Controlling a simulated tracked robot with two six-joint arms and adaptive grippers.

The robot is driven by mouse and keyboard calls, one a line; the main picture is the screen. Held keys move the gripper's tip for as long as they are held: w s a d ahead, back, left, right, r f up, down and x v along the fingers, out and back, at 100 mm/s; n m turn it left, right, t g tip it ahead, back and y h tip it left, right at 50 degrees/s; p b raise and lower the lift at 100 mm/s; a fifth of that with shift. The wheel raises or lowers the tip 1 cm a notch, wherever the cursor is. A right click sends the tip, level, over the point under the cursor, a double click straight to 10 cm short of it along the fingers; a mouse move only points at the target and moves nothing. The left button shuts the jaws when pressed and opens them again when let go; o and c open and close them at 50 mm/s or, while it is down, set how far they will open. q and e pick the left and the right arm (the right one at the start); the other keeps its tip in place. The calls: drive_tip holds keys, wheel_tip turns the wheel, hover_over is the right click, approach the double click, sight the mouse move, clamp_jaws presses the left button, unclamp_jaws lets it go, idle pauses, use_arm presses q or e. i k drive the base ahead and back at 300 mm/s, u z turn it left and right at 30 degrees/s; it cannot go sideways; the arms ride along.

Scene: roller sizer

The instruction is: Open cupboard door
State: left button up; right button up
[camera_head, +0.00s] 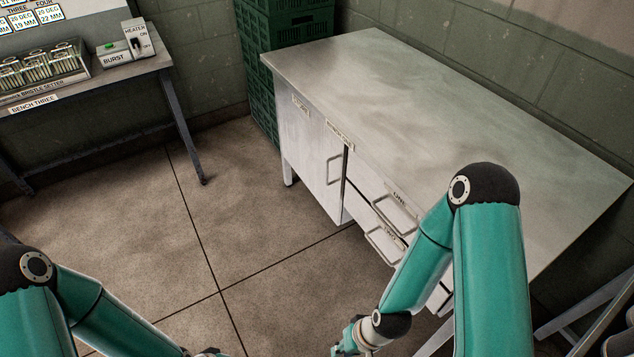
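The cupboard door (306,152) is the pale front panel at the left end of a metal-topped cabinet, in the head view. It looks shut or nearly so, with a dark gap along its right edge. Its upright bar handle (333,171) is near that edge, and nothing touches it. My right gripper (349,341) is low in the middle, in front of the cabinet and well below the handle. It is small and cut by the lower edge, so its fingers cannot be made out. My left arm reaches the bottom edge, and its gripper is out of frame.
Drawers with bar handles (383,245) are right of the door, partly hidden by my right arm. Green crates (262,95) stand behind the cabinet. A bench (120,75) with a switch box is at upper left. The floor (215,225) before the door is clear.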

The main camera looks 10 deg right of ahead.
sight(318, 156)
drive_tip(key=z, duration=0.15)
drive_tip(key=i, duration=0.85)
drive_tip(key=u, duration=0.05)
